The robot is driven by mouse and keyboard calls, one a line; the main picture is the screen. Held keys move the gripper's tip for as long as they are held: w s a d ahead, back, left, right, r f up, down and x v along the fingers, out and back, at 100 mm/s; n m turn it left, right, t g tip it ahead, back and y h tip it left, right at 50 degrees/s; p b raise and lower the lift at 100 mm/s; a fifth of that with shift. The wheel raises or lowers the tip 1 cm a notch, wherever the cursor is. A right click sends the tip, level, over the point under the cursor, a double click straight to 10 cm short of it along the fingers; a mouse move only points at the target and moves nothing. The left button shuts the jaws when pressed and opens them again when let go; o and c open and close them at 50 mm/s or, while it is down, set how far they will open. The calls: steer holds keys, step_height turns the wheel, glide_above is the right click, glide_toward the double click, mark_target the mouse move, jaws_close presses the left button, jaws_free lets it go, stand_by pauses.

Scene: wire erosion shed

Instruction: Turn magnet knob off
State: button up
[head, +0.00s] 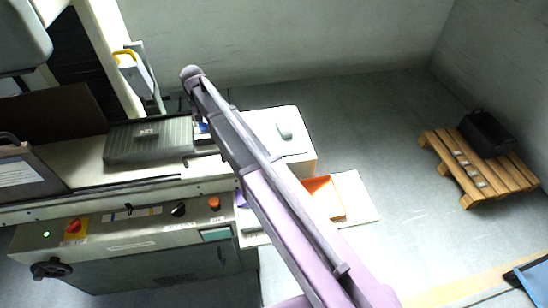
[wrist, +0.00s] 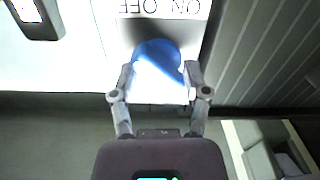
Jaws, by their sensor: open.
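The blue magnet knob (wrist: 157,50) is in the upper middle of the wrist view, in front of a label plate (wrist: 196,9) reading ON and OFF upside down. A bright glare band crosses the knob, so its exact pointing is hard to read. My gripper (wrist: 160,75) is open, with one fingertip on each side of the knob's lower part. I cannot tell whether either finger touches it. In the head view, a small patch of blue (head: 202,128) shows beside my arm, by the grey ribbed block (head: 150,142). My arm hides most of that spot and the gripper.
A machine front with a red-and-yellow switch (head: 75,227) and black handwheel (head: 51,269) is at lower left. A wooden pallet (head: 480,165) carries a black crate (head: 487,134). Floor between is clear.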

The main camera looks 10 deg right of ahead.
steer(key=m, duration=0.9)
steer(key=shift+m, duration=0.3)
step_height(320, 180, up, 14)
steer(key=p, duration=1.4)
steer(key=s+d+f+n+b, duration=0.4)
steer(key=s+d+f+b, duration=0.3)
steer(key=s+d, duration=0.3)
steer(key=s+d+f+n+b, duration=0.4)
steer(key=s+d+f+b, duration=0.4)
steer(key=s+d, duration=0.3)
steer(key=shift+s, duration=0.55)
stand_by(0.3)
steer(key=w+a+r+p, duration=0.7)
steer(key=w+a, duration=0.3)
steer(key=w, duration=0.1)
steer(key=w+a+r+n+p, duration=0.1)
steer(key=w+a+r+p, duration=0.6)
steer(key=w+a, duration=0.4)
steer(key=shift+r+p, duration=0.4)
